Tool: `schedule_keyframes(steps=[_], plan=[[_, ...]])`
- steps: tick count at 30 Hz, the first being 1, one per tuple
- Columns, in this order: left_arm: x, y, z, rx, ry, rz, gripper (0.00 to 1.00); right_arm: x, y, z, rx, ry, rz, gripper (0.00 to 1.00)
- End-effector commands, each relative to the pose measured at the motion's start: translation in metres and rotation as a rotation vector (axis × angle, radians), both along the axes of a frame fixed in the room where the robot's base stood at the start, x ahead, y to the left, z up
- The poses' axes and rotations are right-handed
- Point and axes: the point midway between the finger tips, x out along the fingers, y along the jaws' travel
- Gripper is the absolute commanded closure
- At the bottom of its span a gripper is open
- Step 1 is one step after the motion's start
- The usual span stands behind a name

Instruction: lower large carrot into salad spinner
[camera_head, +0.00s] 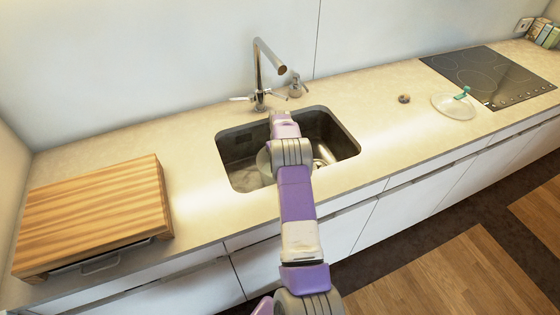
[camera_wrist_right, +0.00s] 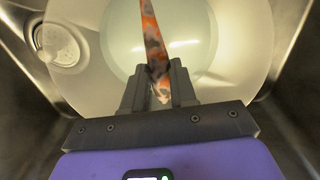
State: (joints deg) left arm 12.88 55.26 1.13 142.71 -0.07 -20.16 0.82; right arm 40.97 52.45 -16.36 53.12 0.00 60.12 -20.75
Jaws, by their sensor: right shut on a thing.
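The large carrot (camera_wrist_right: 153,42), orange with dark patches, is held in the right wrist view. My right gripper (camera_wrist_right: 159,85) is shut on its near end, and the carrot points away over the salad spinner. The salad spinner (camera_wrist_right: 240,60) shows as a wide pale translucent bowl beneath the carrot. In the head view, part of the spinner (camera_head: 264,163) shows inside the sink, mostly covered by my right arm. The gripper and carrot are hidden there. I cannot tell whether the carrot touches the bowl. My left gripper is not in view.
The steel sink (camera_head: 235,143) surrounds the bowl, with a drain (camera_wrist_right: 62,46) beside it. A faucet (camera_head: 262,75) stands behind. A clear lid with a green handle (camera_head: 455,105) lies near the cooktop (camera_head: 490,75). A wooden board (camera_head: 95,210) is at left.

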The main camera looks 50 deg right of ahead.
Motion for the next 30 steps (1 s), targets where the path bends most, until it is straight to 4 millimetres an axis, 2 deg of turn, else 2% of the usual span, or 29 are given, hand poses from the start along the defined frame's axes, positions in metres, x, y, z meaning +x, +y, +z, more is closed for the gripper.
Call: schedule_keyframes(steps=[10, 11, 16, 25, 30], plan=[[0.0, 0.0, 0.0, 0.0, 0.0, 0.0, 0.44, 0.0, 0.0, 0.0, 0.0, 0.001, 0.0, 1.0], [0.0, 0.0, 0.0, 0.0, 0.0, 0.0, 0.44, 0.0, 0.0, 0.0, 0.0, 0.001, 0.0, 0.7], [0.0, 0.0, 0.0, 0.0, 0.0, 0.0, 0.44, 0.0, 0.0, 0.0, 0.0, 0.0, 0.0, 0.44], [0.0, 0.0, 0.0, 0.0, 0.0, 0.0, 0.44, 0.0, 0.0, 0.002, 0.0, -0.001, 0.0, 0.44], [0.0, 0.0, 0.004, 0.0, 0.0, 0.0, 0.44, 0.001, -0.001, 0.022, -0.003, -0.003, 0.0, 0.44]])
